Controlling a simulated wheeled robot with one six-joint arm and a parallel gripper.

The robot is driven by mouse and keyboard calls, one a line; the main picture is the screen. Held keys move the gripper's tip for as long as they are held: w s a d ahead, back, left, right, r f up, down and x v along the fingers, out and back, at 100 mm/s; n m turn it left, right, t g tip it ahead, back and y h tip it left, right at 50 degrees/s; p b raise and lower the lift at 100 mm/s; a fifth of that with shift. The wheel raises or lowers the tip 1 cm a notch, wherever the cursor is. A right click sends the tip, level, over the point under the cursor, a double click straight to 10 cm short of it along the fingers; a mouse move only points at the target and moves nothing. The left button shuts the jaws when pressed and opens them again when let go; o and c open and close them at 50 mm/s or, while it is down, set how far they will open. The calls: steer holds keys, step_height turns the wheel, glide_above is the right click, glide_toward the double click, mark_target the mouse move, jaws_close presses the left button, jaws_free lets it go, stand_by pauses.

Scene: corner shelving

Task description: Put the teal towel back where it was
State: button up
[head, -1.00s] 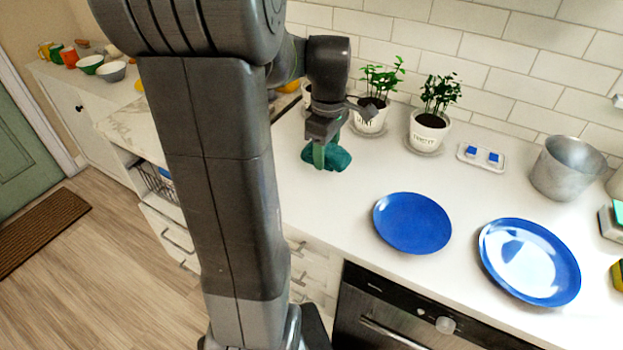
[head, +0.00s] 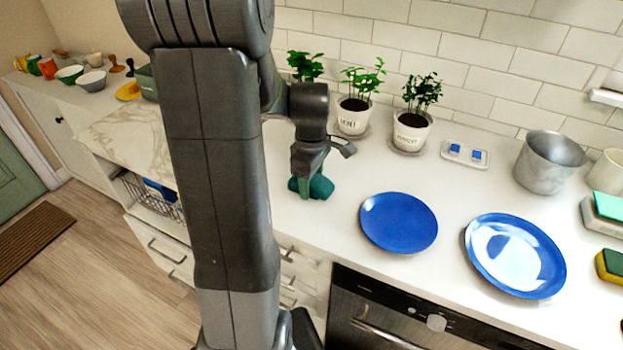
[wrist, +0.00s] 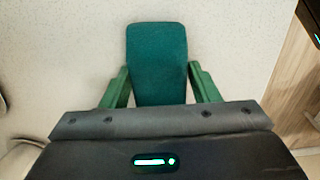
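The teal towel (head: 320,186) is a small dark green-teal bundle at the counter's front part, left of the blue plates in the head view. My gripper (head: 306,190) points down over it. In the wrist view my gripper (wrist: 159,85) has its green fingers on both sides of the towel (wrist: 158,60), close against its edges, and the towel sticks out beyond the fingertips. I cannot tell whether the towel touches the counter or hangs just above it. My arm hides part of the counter to the left.
Two blue plates (head: 399,222) (head: 515,256) lie to the right. Potted plants (head: 411,130) stand along the wall behind. A metal pot (head: 548,163) and sponge (head: 611,266) are farther right. A wire basket (head: 150,197) sits under the marble counter (head: 135,130) at left.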

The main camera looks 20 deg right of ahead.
steer(key=o, duration=0.3)
step_height(320, 180, up, 12)
steer(key=shift+r+p, duration=0.2)
steer(key=shift+p, duration=0.1)
